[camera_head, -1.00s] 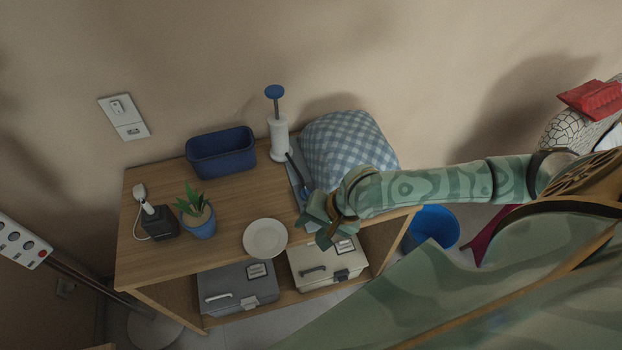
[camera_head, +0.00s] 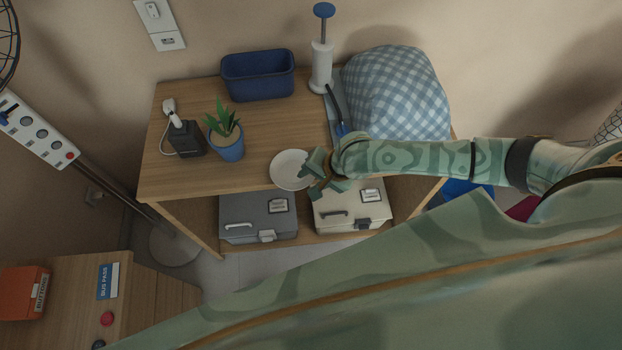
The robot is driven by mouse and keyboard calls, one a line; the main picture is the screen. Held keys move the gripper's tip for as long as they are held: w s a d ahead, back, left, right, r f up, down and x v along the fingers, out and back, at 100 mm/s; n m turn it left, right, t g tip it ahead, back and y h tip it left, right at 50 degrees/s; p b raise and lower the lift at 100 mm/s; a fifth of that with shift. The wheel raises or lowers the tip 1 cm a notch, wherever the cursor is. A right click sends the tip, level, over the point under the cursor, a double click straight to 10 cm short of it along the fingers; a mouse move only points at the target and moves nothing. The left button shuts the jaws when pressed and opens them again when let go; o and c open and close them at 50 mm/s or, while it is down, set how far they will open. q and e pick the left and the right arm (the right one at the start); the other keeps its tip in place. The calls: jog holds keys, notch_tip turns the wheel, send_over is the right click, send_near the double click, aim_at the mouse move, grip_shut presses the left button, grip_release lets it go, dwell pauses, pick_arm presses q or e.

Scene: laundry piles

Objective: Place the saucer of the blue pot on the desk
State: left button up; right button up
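The saucer (camera_head: 289,170) is a white round plate lying flat near the front edge of the wooden shelf unit's top (camera_head: 190,178). The blue pot (camera_head: 226,150) with a green spiky plant stands behind it to the left, apart from it. My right gripper (camera_head: 317,175) is at the saucer's right rim, with its fingers spread. It covers part of that rim, and I cannot tell whether it touches it. A lower wooden surface, seemingly the desk (camera_head: 150,300), shows at the bottom left. My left gripper is not in view.
A blue bin (camera_head: 258,75), a white pump bottle (camera_head: 321,68) and a blue checked cushion (camera_head: 397,95) stand along the back. A black charger (camera_head: 187,140) is at left. A bus pass (camera_head: 107,282) and an orange box (camera_head: 22,293) lie on the lower surface.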

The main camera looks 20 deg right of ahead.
jog(key=shift+w+a+f, duration=0.15)
jog(key=shift+w+f, duration=0.1)
jog(key=shift+f, duration=0.2)
jog(key=shift+s, duration=0.1)
grip_shut()
